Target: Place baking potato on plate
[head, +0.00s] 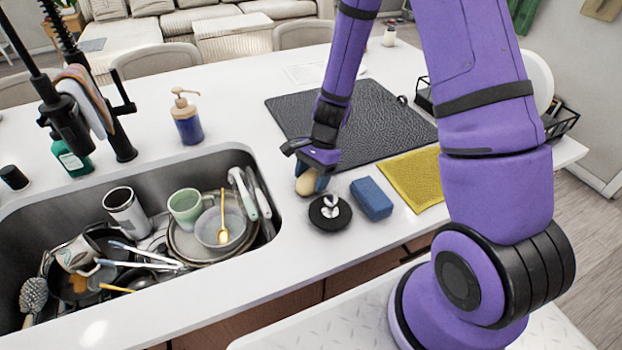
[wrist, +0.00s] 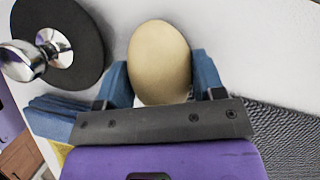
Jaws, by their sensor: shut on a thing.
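The baking potato (head: 307,181) is a tan, oval thing between the fingers of my gripper (head: 313,180), at the counter just right of the sink. The wrist view shows the potato (wrist: 160,62) held between the two blue fingertips of my gripper (wrist: 160,80), which is shut on it. I cannot tell whether the potato touches the counter. Stacked plates (head: 184,246) lie in the sink under a bowl and a green mug. No plate shows on the counter near my gripper.
A black round sink stopper (head: 317,217) and a blue sponge (head: 371,199) lie close in front of my gripper. A dark drying mat (head: 385,130) and a yellow cloth (head: 415,178) lie to the right. The sink (head: 262,165) holds several dishes. A soap bottle (head: 187,120) stands behind it.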

